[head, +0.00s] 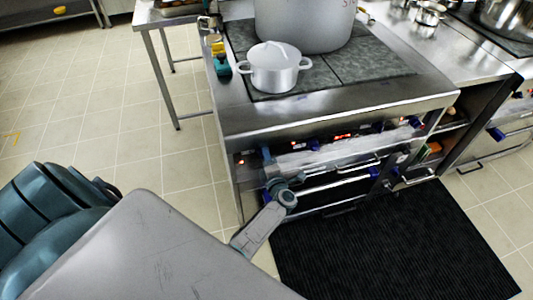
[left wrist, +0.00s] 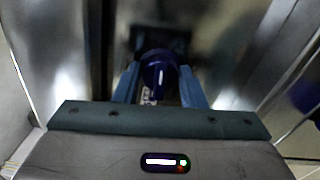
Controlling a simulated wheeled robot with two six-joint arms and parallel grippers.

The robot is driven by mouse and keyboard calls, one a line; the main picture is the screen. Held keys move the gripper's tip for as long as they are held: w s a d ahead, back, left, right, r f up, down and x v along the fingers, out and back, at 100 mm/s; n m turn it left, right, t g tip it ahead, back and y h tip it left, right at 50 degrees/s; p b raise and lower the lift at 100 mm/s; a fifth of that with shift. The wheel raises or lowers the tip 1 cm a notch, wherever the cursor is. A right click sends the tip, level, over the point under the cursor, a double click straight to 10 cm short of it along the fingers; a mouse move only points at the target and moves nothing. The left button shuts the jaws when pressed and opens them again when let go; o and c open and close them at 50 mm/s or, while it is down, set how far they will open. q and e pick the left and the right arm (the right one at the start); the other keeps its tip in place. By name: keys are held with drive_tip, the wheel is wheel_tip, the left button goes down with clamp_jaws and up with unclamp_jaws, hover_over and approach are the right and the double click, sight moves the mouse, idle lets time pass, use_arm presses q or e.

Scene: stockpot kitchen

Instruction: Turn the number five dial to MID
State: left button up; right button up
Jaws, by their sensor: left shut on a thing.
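My left gripper (head: 268,160) is at the left end of the stove front in the head view. In the left wrist view its two blue-grey fingers (left wrist: 158,86) are shut on a dark blue dial (left wrist: 158,70), one on each side. A small pale marking shows by the dial, too small to read. I cannot make out the dial's number or its setting. In the head view the gripper and arm largely hide the held dial. Other blue dials (head: 313,145) sit further right along the front. My right gripper is not in view.
A white lidded pot (head: 274,68) and a large stockpot (head: 305,22) stand on the stove top (head: 350,105). Oven handles (head: 357,167) stick out from the front. A black ribbed mat (head: 390,245) covers the floor before it. Tiled floor at left is clear.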

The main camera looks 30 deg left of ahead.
use_arm(q)
drive_tip(key=m+p, duration=0.1)
drive_tip(key=m, duration=0.1)
drive_tip(key=shift+m, duration=0.4)
drive_tip(key=m+p, duration=0.2)
drive_tip(key=shift+m, duration=0.4)
drive_tip(key=m+p, duration=0.2)
drive_tip(key=m, duration=0.3)
drive_tip(key=shift+f+p, duration=0.1)
drive_tip(key=shift+p, duration=0.2)
drive_tip(key=m+p, duration=0.2)
drive_tip(key=m, duration=0.3)
drive_tip(key=shift+s+a+f, duration=0.1)
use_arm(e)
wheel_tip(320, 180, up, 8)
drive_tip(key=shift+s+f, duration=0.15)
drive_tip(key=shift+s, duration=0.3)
use_arm(q)
drive_tip(key=shift+m, duration=0.5)
drive_tip(key=o, duration=1)
